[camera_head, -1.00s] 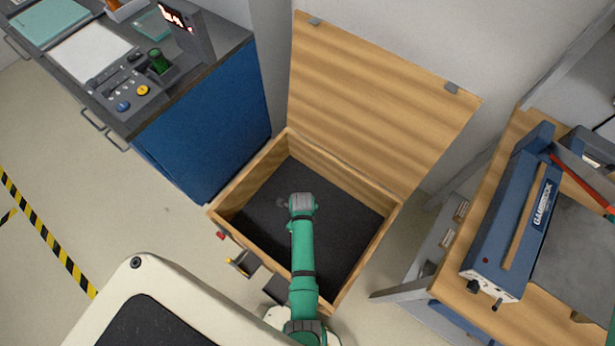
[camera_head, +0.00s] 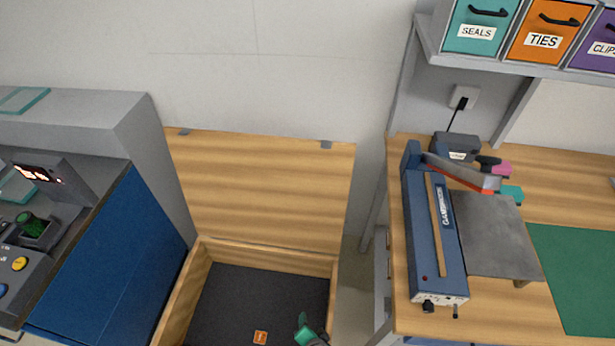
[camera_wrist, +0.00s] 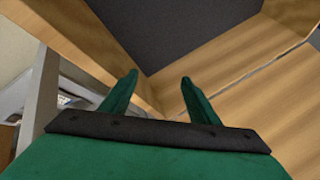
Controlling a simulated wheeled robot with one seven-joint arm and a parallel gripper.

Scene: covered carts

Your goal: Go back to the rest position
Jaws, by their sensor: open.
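My gripper (camera_wrist: 158,88) shows in the wrist view with its two green fingers apart and nothing between them. Beyond the fingers are the wooden walls and dark floor of the open box. In the head view a small green part of my arm shows at the bottom edge, over the right part of the box; most of the arm is out of frame. The wooden box (camera_head: 268,254) stands on the floor with its lid (camera_head: 262,190) raised upright against the wall. A small orange square with a white mark (camera_head: 260,338) lies on the dark box floor.
A blue cabinet (camera_head: 110,260) with a control panel (camera_head: 18,272) stands left of the box. At right, a wooden workbench (camera_head: 400,310) carries a blue sealing machine (camera_head: 436,235) and a green mat (camera_head: 580,270). Labelled bins (camera_head: 545,30) sit on a shelf above.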

